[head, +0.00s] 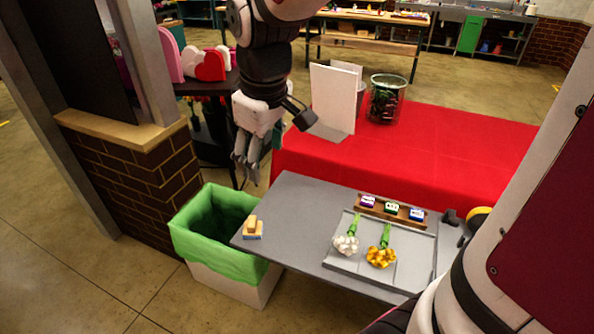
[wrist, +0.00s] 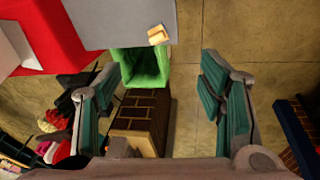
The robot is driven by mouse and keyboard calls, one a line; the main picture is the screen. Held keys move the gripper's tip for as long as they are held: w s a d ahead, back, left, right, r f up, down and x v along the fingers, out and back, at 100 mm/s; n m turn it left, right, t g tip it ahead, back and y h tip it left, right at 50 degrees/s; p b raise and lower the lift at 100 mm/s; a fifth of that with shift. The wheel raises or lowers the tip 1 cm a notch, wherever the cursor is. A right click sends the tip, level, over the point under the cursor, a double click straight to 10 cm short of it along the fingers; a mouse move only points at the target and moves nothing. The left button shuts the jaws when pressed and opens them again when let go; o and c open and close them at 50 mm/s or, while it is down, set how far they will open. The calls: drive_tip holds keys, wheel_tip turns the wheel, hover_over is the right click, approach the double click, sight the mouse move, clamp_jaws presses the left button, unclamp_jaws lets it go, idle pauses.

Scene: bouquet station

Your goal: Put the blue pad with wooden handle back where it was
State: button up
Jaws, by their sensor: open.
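The blue pad with wooden handle (head: 252,230) sits on the left corner of the grey table, handle up, close to the edge above the green-lined bin. It also shows in the wrist view (wrist: 157,36), near the table's edge. My gripper (head: 245,172) hangs in the air above and behind the bin, apart from the pad. In the wrist view its two teal-padded fingers (wrist: 163,100) are spread wide with nothing between them.
The grey table (head: 287,220) holds a tray (head: 345,262) with white and orange flower bunches, and a wooden rack (head: 393,209) of small blocks. A green-lined bin (head: 190,232) stands below the left edge. A red-covered table (head: 450,150) bears a white board (head: 333,97) and a clear bin (head: 386,98).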

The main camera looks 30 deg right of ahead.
drive_tip(key=s+r+m+t, duration=0.1)
drive_tip(key=s+r+m, duration=0.1)
drive_tip(key=s, duration=0.5)
drive_tip(key=s+r+m+t, duration=0.1)
drive_tip(key=s+r+m, duration=0.1)
drive_tip(key=s, duration=0.6)
drive_tip(key=shift+s+r+m+t, duration=0.2)
drive_tip(key=shift+r+m+t, duration=0.15)
drive_tip(key=shift+m, duration=0.45)
drive_tip(key=shift+a, duration=0.1)
